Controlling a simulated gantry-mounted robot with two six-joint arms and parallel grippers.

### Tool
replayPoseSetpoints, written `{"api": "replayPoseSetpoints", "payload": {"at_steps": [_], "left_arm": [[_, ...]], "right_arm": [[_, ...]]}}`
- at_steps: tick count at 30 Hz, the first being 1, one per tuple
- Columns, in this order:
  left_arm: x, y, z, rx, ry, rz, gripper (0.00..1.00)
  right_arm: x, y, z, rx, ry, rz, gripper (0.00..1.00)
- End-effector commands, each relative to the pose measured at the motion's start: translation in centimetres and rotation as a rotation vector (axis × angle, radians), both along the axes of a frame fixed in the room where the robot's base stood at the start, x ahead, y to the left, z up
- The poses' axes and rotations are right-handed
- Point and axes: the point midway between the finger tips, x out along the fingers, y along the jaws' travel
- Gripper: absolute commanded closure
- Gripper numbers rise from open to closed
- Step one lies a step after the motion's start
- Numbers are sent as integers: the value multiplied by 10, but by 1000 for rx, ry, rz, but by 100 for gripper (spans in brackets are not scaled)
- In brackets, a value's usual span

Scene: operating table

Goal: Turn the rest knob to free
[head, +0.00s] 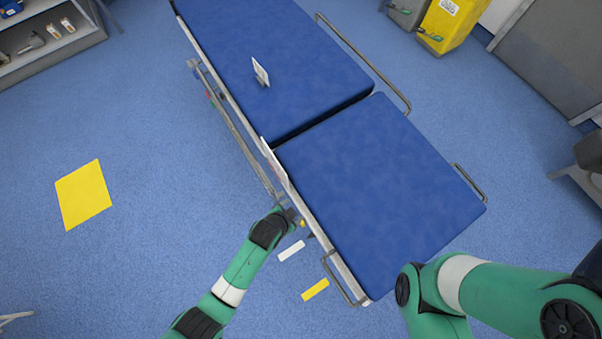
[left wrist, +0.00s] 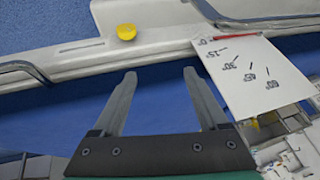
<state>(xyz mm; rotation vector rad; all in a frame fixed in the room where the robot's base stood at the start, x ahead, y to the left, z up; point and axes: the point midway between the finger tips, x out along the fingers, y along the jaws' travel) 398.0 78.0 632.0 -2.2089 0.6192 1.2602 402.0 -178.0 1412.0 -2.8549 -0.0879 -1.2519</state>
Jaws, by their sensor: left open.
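A small rounded yellow knob (left wrist: 126,32) sits on the white side rail of the operating table in the left wrist view. A white angle plate (left wrist: 250,80) with degree marks and a red pointer (left wrist: 235,38) is to its right; the plate also shows edge-on at the table side in the head view (head: 274,163). My left gripper (left wrist: 160,74) is open, with nothing between its fingers. The knob lies beyond the fingertips, apart from them. In the head view my left gripper (head: 293,218) is beside the table's left edge, its fingers hard to make out. My right gripper is out of view.
The blue operating table (head: 380,180) has metal side rails (head: 345,280) along its edges. A grey rail (left wrist: 28,70) is left in the wrist view.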

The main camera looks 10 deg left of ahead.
Motion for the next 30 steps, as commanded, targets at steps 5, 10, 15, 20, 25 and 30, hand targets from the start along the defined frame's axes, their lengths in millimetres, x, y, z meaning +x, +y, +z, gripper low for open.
{"api": "replayPoseSetpoints", "payload": {"at_steps": [5,10,15,20,25,30], "left_arm": [[-57,-11,-24,25,71,-78,24],[-54,-14,-28,23,68,-80,24],[-46,-17,-52,22,69,-80,24],[-33,-21,-85,21,66,-80,24],[-20,-26,-113,21,68,-80,24],[-11,-29,-128,22,67,-79,24]], "right_arm": [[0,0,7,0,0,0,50],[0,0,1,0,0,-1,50],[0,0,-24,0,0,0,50],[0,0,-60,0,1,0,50],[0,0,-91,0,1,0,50],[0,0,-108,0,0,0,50]]}}
